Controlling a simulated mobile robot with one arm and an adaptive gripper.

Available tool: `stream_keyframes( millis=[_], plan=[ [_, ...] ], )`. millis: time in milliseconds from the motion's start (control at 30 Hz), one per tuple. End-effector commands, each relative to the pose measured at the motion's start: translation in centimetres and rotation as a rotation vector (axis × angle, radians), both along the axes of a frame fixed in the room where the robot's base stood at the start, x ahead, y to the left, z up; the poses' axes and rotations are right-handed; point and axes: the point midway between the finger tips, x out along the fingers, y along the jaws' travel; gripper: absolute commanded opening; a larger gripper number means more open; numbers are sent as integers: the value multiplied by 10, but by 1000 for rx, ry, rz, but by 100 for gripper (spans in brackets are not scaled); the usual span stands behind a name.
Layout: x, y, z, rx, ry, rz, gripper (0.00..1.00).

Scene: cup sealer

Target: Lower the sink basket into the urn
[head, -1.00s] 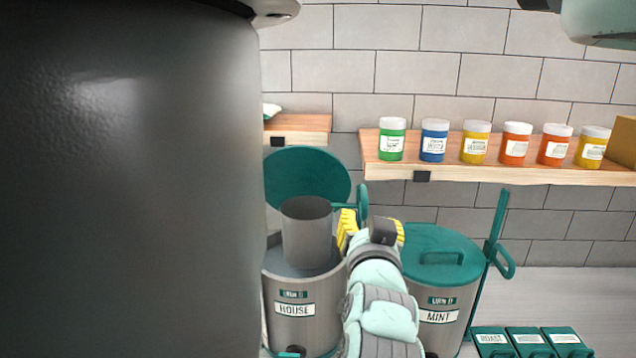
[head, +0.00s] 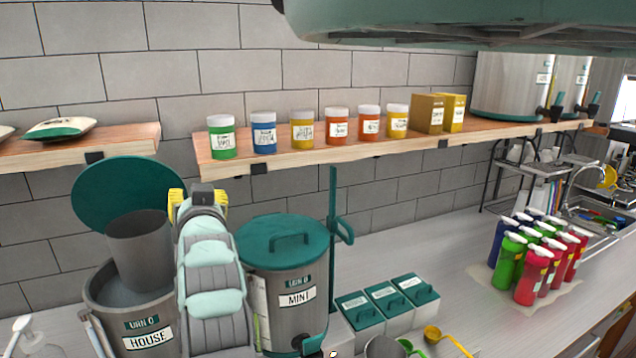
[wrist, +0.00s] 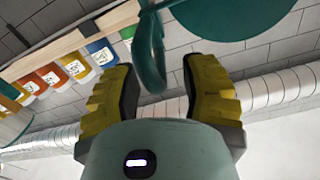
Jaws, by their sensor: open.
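The sink basket (head: 140,250) is a plain grey cylinder. Its lower end is inside the open mouth of the HOUSE urn (head: 148,322), and its upper part stands above the urn's rim. The urn's round green lid (head: 120,192) is raised behind it. My gripper (head: 199,194), with yellow fingers, is just right of the basket's top and apart from it in the picture. In the wrist view the fingers are spread and hold nothing. A green loop handle (wrist: 150,55) shows between and beyond them. The basket is not visible in the wrist view.
The MINT urn (head: 285,285), lid shut, stands close right of my arm. A shelf (head: 330,155) with several jars runs above. Green-lidded boxes (head: 390,305) and several coloured bottles (head: 535,255) stand on the counter, with bare counter between them.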

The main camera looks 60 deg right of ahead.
Motion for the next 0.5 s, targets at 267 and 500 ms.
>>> stream_keyframes(
  millis=[267, 500],
  plan=[
    [5, -3, -2, 1, 3, 0, 43],
    [5, -3, -1, 0, 2, -1, 44]
  ],
)
